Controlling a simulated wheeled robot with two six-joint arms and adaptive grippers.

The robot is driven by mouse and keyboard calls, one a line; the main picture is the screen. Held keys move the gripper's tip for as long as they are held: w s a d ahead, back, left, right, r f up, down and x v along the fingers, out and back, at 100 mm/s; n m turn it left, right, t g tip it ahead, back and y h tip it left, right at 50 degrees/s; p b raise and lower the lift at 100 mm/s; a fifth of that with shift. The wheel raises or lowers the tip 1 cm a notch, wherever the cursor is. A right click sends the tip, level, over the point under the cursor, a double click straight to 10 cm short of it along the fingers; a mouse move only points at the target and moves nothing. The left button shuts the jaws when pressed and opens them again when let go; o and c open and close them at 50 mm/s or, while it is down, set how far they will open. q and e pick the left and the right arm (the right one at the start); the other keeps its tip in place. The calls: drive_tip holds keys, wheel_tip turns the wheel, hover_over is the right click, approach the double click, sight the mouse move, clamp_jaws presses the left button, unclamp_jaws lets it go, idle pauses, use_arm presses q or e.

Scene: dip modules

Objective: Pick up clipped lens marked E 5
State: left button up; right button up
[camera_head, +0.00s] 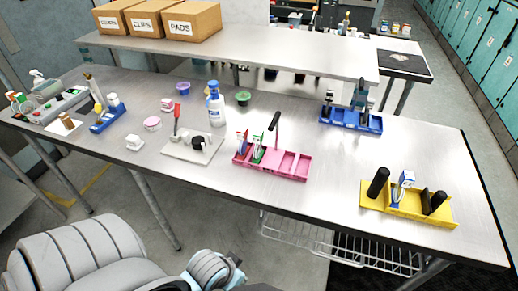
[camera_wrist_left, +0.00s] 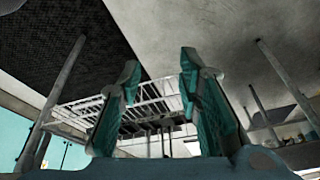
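No marking E 5 is legible in the head view, so I cannot tell which item is the clipped lens. Small upright white-and-blue clipped pieces stand in the trays: one (camera_head: 403,184) in the yellow tray (camera_head: 432,217) at right, and a red one (camera_head: 242,143) and a green one (camera_head: 258,149) in the pink tray (camera_head: 270,172) at centre. My left gripper (camera_wrist_left: 158,78) is open and empty in the left wrist view, with a wire shelf beyond its teal fingers. It is apart from the trays. My right gripper is not in view.
A steel table (camera_head: 330,205) holds a blue tray (camera_head: 350,121), a white bottle (camera_head: 216,107), a pale board (camera_head: 190,151) with a red-handled tool, and small pots. A raised shelf (camera_head: 290,58) with cardboard boxes (camera_head: 190,22) runs behind. Bare tabletop lies between the pink and yellow trays.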

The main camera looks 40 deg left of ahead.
use_arm(q)
drive_tip(key=w+d+r+n+t+h, duration=0.4)
drive_tip(key=w+d+r+n+t, duration=0.1)
drive_tip(key=w+d+r+n, duration=0.3)
drive_tip(key=n+t+y, duration=0.8)
drive_tip(key=n+y, duration=0.1)
drive_tip(key=n, duration=2.3)
approach(258, 146)
drive_tip(key=x, duration=0.4)
drive_tip(key=f+b+x, duration=0.1)
drive_tip(key=x, duration=0.6)
drive_tip(key=shift+w+a+f+b, duration=0.25)
drive_tip(key=shift+a+b, duration=0.1)
drive_tip(key=shift+a, duration=0.05)
drive_tip(key=shift+s, duration=0.1)
clamp_jaws()
